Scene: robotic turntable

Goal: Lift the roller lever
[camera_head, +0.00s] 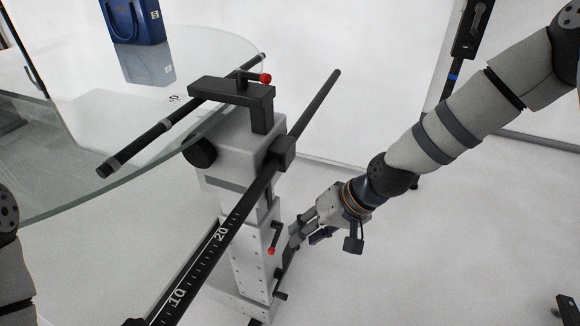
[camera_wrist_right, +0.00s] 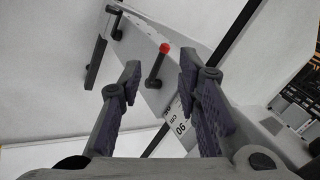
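A short black lever with a red tip (camera_head: 271,250) sticks out low on the grey column of the turntable stand. In the right wrist view the red-tipped lever (camera_wrist_right: 157,65) stands beyond and between the fingers, apart from them. A second red-tipped lever (camera_head: 252,77) sits at the top by the black roller bar (camera_head: 150,132). No label shows which one is the roller lever. My right gripper (camera_head: 294,238) is close to the column, right of the lower lever. In the wrist view my right gripper (camera_wrist_right: 160,72) is open and empty. My left gripper is not in view.
A long black ruler bar (camera_head: 235,210) runs diagonally past the column (camera_head: 250,265). The round glass tabletop (camera_head: 110,190) spreads at the left, with a blue bag (camera_head: 133,22) on it. The floor to the right of the column is mostly clear.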

